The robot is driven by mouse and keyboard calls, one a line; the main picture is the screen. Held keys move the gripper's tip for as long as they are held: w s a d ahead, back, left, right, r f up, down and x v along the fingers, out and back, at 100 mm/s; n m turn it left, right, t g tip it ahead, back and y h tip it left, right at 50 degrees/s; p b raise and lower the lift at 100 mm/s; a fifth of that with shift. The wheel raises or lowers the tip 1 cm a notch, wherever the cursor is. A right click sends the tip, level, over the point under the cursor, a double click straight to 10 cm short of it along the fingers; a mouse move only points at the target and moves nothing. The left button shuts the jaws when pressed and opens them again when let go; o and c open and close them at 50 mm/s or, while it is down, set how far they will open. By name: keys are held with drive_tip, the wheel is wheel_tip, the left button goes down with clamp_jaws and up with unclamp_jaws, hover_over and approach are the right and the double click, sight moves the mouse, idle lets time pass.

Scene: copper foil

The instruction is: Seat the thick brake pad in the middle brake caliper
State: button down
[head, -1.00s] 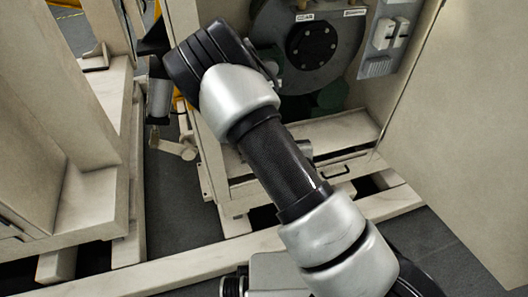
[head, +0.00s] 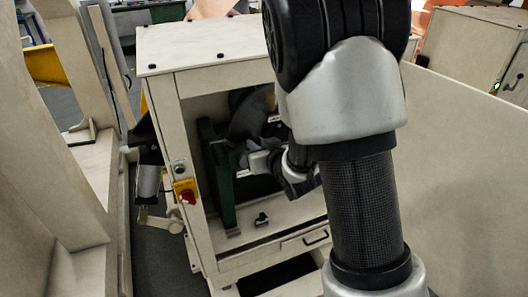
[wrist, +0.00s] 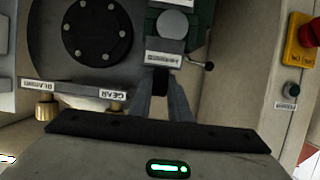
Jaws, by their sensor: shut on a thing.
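In the wrist view my gripper (wrist: 161,84) reaches up from the bottom edge, its two grey fingers close together. It is shut on a small dark piece (wrist: 160,79) at the fingertips, which I take for the thick brake pad; little of it shows. A grey caliper-like block (wrist: 172,26) with a white label lies straight beyond the fingertips. I cannot tell whether the pad touches it, or whether it is the middle caliper. In the head view my arm hides much of the cabinet's inside and the fingertips are not clear.
The open cabinet (head: 203,58) holds a green stand (head: 222,185) and a grey disc (head: 250,118). A red knob (head: 188,197) sits on its front post. The disc's black hub (wrist: 97,32) and a GEAR label (wrist: 119,95) show left of my fingers. A large panel (head: 455,160) stands right.

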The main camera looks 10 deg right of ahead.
sight(237, 121)
drive_tip(key=shift+w+a+r+p, duration=0.1)
drive_tip(key=shift+w+a+p, duration=0.4)
drive_tip(key=shift+w, duration=1.35)
drive_tip(key=shift+w+a+f+p, duration=0.1)
drive_tip(key=shift+w+a+p, duration=0.4)
drive_tip(key=shift+w, duration=1.35)
drive_tip(key=shift+w+a+r+p, duration=0.1)
drive_tip(key=shift+w+a+p, duration=0.4)
drive_tip(key=shift+w, duration=1.35)
drive_tip(key=shift+w+a, duration=0.1)
drive_tip(key=shift+a, duration=0.6)
